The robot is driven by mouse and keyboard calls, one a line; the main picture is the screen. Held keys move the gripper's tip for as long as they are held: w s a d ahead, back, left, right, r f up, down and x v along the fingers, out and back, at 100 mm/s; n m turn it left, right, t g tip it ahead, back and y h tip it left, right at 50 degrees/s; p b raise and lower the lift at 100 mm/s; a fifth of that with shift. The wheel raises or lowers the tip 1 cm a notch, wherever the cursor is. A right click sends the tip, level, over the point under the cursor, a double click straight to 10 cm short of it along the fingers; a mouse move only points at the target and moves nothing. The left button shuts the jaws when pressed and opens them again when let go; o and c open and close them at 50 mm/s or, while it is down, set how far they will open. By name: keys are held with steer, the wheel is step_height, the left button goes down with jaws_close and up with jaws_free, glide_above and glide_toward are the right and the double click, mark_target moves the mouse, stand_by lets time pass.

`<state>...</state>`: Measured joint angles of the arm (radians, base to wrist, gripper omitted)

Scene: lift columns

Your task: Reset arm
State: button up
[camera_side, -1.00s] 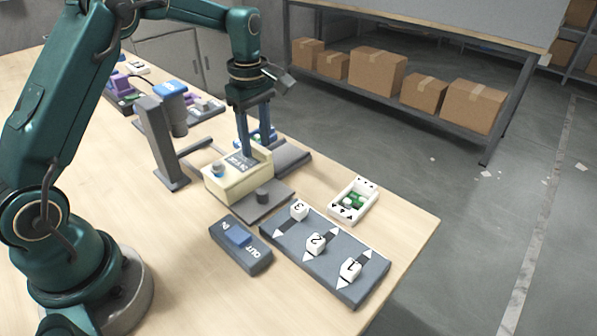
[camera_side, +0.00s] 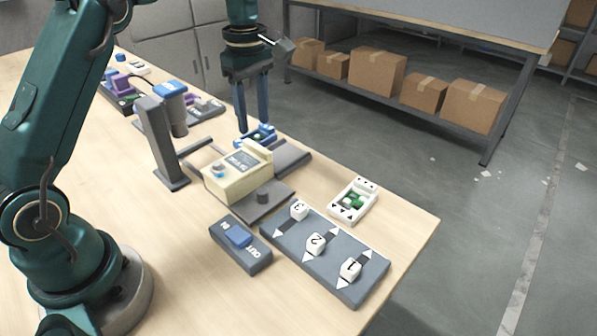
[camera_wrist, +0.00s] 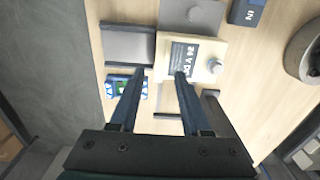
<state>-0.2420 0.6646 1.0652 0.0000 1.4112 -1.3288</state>
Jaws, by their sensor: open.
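My gripper (camera_side: 254,114) is raised above the far side of the bench, fingers pointing down, apart and empty. In the wrist view my gripper (camera_wrist: 161,74) shows its two fingers open, with nothing between them but the bench and fixture below. A cream box (camera_side: 238,174) with a dark label and a blue-topped knob sits on a grey base plate (camera_side: 262,213). In the wrist view the cream box (camera_wrist: 205,48) lies ahead of the fingertips and its label reads "24 V DC".
A blue tray (camera_side: 266,136) sits behind the cream box, close below my gripper. A grey post (camera_side: 165,150) stands left. In front are an IN/OUT switch block (camera_side: 241,246), a numbered slider panel (camera_side: 335,270) and a white tray (camera_side: 366,187). Open air lies above.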

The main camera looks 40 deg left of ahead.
steer(key=shift+r, duration=0.25)
steer(key=s+d+r+m+t, duration=0.4)
steer(key=s+d+r+m, duration=0.15)
steer(key=s+r, duration=0.45)
steer(key=s+d+f+m+t, duration=0.1)
steer(key=s+d+f+m, duration=0.2)
steer(key=s+f+m, duration=0.3)
steer(key=shift+s+f+m+t, duration=0.3)
steer(key=shift+s+m, duration=1.4)
steer(key=shift+m, duration=1.55)
